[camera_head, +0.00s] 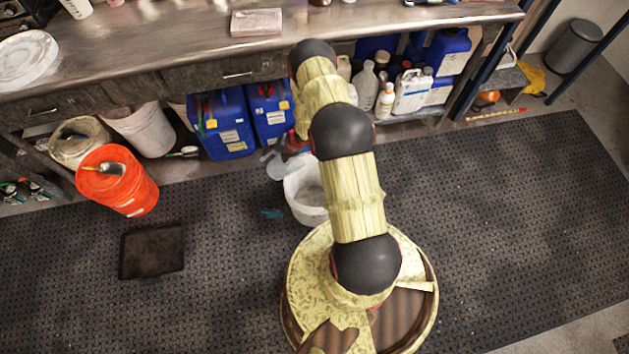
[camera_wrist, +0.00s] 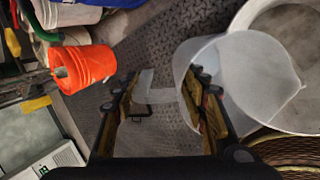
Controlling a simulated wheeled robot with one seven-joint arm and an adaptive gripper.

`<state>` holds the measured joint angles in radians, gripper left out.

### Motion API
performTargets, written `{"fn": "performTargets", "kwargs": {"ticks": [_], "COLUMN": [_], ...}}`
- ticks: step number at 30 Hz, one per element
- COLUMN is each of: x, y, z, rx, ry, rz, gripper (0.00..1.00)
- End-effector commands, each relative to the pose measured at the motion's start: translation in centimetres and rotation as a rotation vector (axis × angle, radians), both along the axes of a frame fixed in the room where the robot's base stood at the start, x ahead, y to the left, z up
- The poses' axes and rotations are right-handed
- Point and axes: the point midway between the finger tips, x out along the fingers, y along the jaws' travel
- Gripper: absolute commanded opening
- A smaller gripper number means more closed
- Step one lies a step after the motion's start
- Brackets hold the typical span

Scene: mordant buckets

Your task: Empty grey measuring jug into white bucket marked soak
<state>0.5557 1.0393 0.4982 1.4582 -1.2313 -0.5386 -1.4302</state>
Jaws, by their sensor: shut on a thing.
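The grey measuring jug (camera_head: 276,168) is translucent and shows at the left rim of the white bucket (camera_head: 306,207) in the head view. In the wrist view the jug (camera_wrist: 243,82) is large, its pointed spout toward the right, overlapping the near part of the white bucket (camera_wrist: 292,38). My gripper (camera_wrist: 158,98) is shut on the jug's handle, at the jug's left side. In the head view my arm hides most of the gripper. I cannot tell the jug's exact tilt or its contents. No soak mark is readable on the bucket.
An orange bucket (camera_head: 118,182) with a scoop on top stands left. Blue canisters (camera_head: 221,122) stand under the workbench (camera_head: 160,45). A dark tray (camera_head: 151,250) lies on the black mat (camera_head: 520,220). The mat is clear to the right.

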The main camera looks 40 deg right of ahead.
Motion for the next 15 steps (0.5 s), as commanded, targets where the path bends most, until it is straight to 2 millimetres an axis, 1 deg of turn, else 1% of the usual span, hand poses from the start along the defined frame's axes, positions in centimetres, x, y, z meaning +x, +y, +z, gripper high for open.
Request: {"fn": "performTargets", "kwargs": {"ticks": [7,15], "x": [-0.04,-0.24], "y": [-0.53,-0.7], "z": [0.34,0.12], "rx": [0.02,0.035], "ry": [-0.032,-0.051], "rz": [0.0,0.003], "gripper": [0.0,0.0]}}
